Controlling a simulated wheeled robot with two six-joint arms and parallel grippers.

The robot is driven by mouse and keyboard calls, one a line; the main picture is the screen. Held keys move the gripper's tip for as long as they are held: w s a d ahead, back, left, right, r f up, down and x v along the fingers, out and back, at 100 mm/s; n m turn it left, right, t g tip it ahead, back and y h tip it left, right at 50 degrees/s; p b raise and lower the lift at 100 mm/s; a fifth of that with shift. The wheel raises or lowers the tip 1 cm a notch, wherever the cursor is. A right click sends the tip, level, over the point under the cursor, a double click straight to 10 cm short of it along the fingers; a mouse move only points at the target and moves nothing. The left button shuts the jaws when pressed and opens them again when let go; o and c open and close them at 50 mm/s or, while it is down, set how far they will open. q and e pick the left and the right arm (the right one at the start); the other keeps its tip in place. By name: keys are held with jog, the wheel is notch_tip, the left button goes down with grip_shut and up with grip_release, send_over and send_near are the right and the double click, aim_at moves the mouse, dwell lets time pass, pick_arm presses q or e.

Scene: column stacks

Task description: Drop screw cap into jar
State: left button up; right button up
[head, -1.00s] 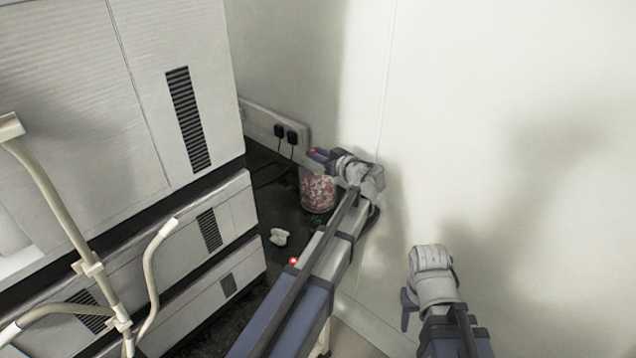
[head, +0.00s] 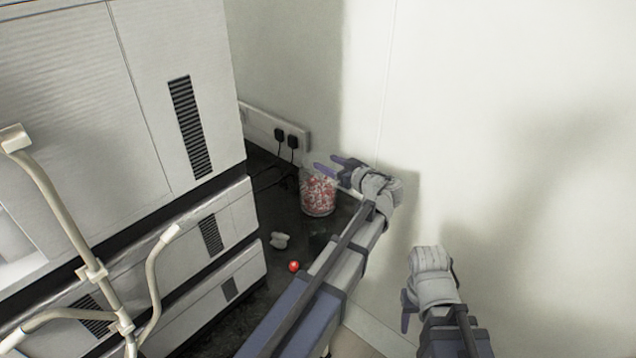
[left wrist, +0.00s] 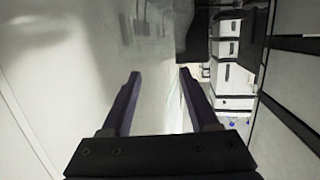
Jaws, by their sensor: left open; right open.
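A clear jar (head: 318,196) filled with red and white pieces stands on the dark worktop near the wall. My left gripper (head: 328,163) is open and empty just above the jar's rim, partly in front of it from the head camera. In the left wrist view its two fingers (left wrist: 160,80) are spread with nothing between them. A small red round cap (head: 294,266) lies on the worktop beside my left forearm. Which piece in the jar is the screw cap cannot be told. My right gripper (head: 407,310) is open, low by the wall, away from the jar.
Stacked white cabinets (head: 150,200) with vents stand at left. Plugs and cables (head: 285,138) are at the wall behind. Pale bent tubes (head: 90,260) rise at front left.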

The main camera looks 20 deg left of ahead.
pick_arm(q)
jog(key=shift+v, duration=1.05)
jog(key=shift+s, duration=0.1)
jog(key=s+d+f+m+g+h+p, duration=0.2)
jog(key=s+d+f+m+h, duration=0.1)
jog(key=s, duration=0.6)
jog(key=s+d+f+m+g+h+p, duration=0.3)
jog(key=s+d+m+h, duration=0.2)
jog(key=s+d+m, duration=0.2)
jog(key=s+d+f+m+g+h+p, duration=0.3)
jog(key=s+d, duration=0.5)
jog(key=s, duration=0.3)
jog(key=m+h, duration=0.1)
jog(key=m, duration=0.1)
jog(key=shift+s+m, duration=0.3)
